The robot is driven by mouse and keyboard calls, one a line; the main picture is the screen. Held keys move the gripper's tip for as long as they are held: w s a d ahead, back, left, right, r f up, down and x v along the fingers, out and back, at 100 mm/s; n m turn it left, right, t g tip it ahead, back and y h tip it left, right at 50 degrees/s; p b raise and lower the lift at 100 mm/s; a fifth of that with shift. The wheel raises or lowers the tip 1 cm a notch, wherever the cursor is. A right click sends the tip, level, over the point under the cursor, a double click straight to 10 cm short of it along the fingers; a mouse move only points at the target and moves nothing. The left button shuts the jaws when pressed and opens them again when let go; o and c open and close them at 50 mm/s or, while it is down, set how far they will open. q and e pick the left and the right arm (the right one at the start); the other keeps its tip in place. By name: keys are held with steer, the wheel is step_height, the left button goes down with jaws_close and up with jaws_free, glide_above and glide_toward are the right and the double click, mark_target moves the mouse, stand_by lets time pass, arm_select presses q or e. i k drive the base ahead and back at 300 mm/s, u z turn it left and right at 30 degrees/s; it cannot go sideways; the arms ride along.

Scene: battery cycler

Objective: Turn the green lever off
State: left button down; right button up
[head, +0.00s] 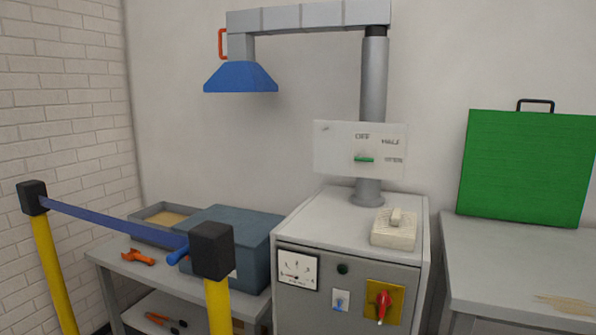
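The green lever (364,159) is a small bar on a white panel (335,150) fixed to the grey post (373,85) above the grey cabinet. It lies about horizontal, in line with the lower right label, which seems to read OPEN. The label OFF is above the lever, and HALF is to the upper right. The lever's pivot is too small to make out. Neither of my grippers is in view.
The grey cabinet (285,232) carries a gauge (298,269), a red handle (383,303) and a cream block (394,229) on top. A yellow-post barrier with a blue belt (110,223) stands at front left. A blue hood (240,78) hangs above. A green case (525,165) stands right.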

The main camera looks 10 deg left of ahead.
mark_target(359, 158)
steer(key=z, duration=0.3)
steer(key=k, duration=0.35)
steer(key=u, duration=1.95)
steer(key=i, duration=1)
steer(key=z, duration=0.65)
steer(key=i, duration=0.85)
steer(key=z, duration=0.85)
